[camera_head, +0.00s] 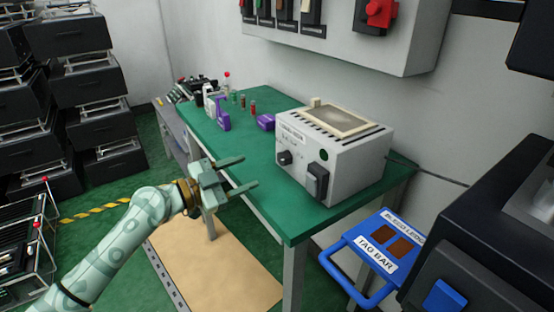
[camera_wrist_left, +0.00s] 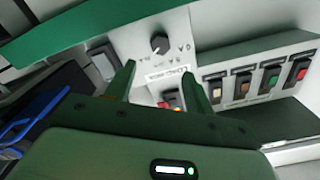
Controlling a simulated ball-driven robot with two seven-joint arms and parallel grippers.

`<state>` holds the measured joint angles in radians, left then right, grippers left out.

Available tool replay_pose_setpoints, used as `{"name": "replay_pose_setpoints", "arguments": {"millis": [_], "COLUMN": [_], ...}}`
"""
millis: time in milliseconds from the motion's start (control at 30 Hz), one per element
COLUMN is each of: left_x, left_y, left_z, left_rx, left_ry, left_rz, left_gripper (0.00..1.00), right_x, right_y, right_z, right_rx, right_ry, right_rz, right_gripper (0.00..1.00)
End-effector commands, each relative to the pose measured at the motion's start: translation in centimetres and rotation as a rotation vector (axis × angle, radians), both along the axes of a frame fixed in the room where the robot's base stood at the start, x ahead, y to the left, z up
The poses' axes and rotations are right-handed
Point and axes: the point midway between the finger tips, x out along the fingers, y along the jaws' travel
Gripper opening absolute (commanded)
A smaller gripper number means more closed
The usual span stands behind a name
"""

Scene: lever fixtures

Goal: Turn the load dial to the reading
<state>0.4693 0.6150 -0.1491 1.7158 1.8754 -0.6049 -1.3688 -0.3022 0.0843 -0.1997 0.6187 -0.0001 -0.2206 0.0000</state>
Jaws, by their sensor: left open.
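The load dial (camera_head: 284,158) is a small black knob on the front of a pale grey box (camera_head: 345,165), which stands on the green bench (camera_head: 240,175). In the left wrist view the dial (camera_wrist_left: 159,43) is on a white panel beyond the fingers, with small marks around it that are too small to read. My left gripper (camera_head: 250,171) is open and empty, left of the dial with a gap between. Its two fingers also show in the left wrist view (camera_wrist_left: 161,69), apart from the dial. My right gripper is not in view.
A dark rocker switch (camera_head: 318,181) sits right of the dial. Purple items (camera_head: 266,122) and small bottles stand further back on the bench. A blue tag bar frame (camera_head: 375,250) is at the right. A wall panel (camera_head: 345,35) with switches hangs above. The bench front is clear.

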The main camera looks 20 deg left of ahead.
Motion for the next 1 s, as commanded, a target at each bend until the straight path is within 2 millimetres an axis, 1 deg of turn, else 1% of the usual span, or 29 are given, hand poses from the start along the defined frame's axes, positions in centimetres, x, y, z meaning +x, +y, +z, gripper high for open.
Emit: {"name": "replay_pose_setpoints", "arguments": {"millis": [33,200,300,400,600,833,867,900,967,1000], "left_x": [1.1,4.4,6.0,7.1,8.1,8.1,8.1,8.1,8.1,8.1], "left_y": [-0.8,-3.4,-4.6,-5.5,-6.2,-6.3,-6.3,-6.3,-6.3,-6.3], "left_z": [0.2,0.1,0.0,-0.1,-0.1,-0.1,-0.1,-0.1,-0.1,-0.1], "left_rx": [-0.004,-0.004,-0.002,-0.003,-0.001,-0.001,-0.001,-0.001,-0.001,-0.001], "left_ry": [-0.003,0.0,0.0,0.001,0.002,0.002,0.002,0.002,0.002,0.002], "left_rz": [0.0,0.001,0.0,0.001,0.001,0.001,0.001,0.001,0.001,0.001], "left_gripper": [0.53,0.53,0.53,0.53,0.53,0.53,0.48,0.37,0.2,0.09], "right_x": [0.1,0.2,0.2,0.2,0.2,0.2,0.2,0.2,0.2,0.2], "right_y": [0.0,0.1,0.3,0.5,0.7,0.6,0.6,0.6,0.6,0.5], "right_z": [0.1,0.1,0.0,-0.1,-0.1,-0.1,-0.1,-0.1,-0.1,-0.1], "right_rx": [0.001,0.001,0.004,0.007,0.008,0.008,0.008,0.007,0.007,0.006], "right_ry": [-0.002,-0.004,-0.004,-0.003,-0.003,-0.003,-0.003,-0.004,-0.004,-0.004], "right_rz": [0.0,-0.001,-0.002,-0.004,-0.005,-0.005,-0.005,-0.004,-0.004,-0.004], "right_gripper": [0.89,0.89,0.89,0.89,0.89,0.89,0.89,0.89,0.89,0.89]}}
